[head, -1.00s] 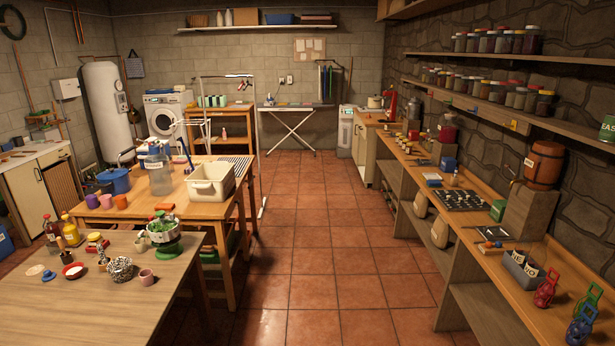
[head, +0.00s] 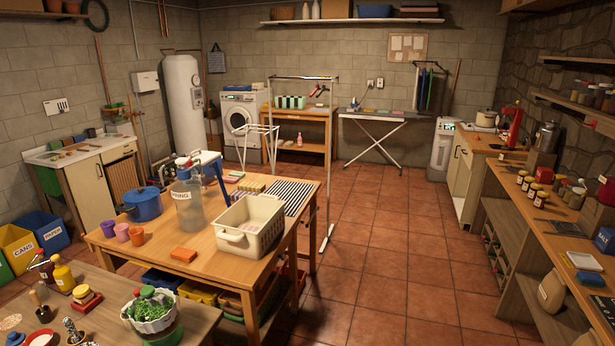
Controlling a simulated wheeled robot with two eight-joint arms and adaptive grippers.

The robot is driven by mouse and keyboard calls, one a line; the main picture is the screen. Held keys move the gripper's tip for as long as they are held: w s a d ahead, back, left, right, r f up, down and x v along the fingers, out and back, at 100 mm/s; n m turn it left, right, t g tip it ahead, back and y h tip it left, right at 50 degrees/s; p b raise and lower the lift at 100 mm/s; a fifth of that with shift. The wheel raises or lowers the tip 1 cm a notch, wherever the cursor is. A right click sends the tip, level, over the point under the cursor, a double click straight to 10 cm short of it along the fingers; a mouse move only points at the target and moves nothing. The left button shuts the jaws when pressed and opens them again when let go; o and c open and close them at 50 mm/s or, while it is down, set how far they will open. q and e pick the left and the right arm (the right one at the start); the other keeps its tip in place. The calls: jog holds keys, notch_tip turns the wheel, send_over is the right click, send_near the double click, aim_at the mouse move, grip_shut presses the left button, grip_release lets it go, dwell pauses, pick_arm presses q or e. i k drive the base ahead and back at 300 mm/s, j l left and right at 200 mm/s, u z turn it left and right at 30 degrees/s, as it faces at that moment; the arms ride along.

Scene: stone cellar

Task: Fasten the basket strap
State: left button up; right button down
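A cream basket (head: 236,240) with a handle slot stands on the wooden table (head: 160,254) in the middle of the room, near the table's right front edge. Something pale lies inside it. I cannot make out a strap on it at this distance. A brown slatted bin or hamper (head: 126,183) stands on the floor behind the table; I cannot tell whether it has a strap. Neither of my grippers is in view.
Around the basket are a blue pot (head: 143,205), a clear container (head: 187,205), an orange block (head: 183,254) and a striped mat (head: 290,196). A nearer table (head: 200,319) fills the lower left. The tiled floor (head: 390,240) to the right is open, up to the workbench (head: 555,210).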

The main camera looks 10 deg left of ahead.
aim_at(214, 165)
jog(key=i+u, duration=0.45)
jog(key=i, duration=0.55)
